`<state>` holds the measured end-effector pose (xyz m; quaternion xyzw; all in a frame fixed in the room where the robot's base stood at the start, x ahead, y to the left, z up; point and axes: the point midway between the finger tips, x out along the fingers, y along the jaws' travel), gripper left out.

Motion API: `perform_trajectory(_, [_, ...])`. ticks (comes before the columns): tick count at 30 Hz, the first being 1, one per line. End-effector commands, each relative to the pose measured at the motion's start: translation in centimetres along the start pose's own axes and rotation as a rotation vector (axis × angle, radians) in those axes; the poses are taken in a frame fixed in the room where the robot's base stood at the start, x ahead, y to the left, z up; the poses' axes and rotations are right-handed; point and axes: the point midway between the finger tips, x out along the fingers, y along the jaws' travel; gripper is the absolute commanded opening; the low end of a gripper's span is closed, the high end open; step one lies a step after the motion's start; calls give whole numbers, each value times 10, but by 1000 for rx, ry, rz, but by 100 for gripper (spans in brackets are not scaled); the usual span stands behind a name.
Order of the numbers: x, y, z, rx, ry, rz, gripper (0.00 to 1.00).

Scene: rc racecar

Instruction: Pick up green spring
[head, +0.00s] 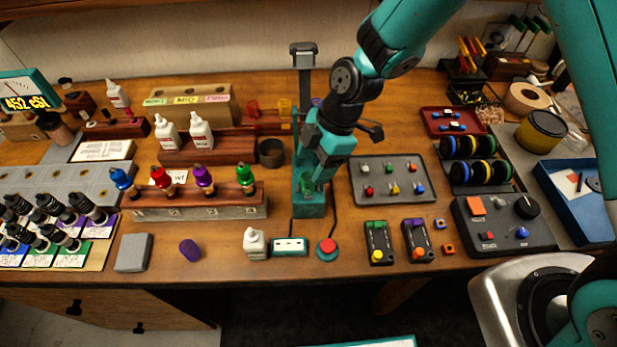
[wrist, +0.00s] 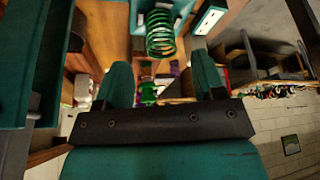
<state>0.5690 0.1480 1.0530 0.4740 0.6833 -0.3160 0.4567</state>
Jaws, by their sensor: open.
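The green spring (head: 307,183) stands in a teal press-like stand (head: 310,208) at the middle of the bench, partly hidden by my arm in the head view. In the wrist view the green spring (wrist: 160,34) shows clear coils at the top centre, beyond my fingertips. My gripper (head: 322,155) is just above the stand. In the wrist view my gripper (wrist: 163,75) has its two teal fingers apart, with nothing held between them. I cannot tell whether a finger touches the stand.
A wooden rack (head: 200,205) with blue, red, purple and green topped parts stands left of the stand. A grey tray (head: 392,203) of small pieces lies to the right. A white bottle (head: 254,244) and a red button (head: 327,248) are in front.

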Motion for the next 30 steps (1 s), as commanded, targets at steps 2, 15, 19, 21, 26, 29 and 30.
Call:
perform_trajectory(2, [7, -2, -1, 1, 0, -6, 63])
perform_trajectory(15, [46, -2, 2, 0, -1, -1, 63])
perform_trajectory(19, [46, -2, 2, 0, -1, -1, 61])
perform_trajectory(21, [46, -2, 2, 0, -1, -1, 45])
perform_trajectory(26, [46, -2, 2, 0, 0, -1, 11])
perform_trajectory(29, [46, -2, 2, 0, 0, -1, 11])
perform_trajectory(30, [46, -2, 2, 0, 0, -1, 11])
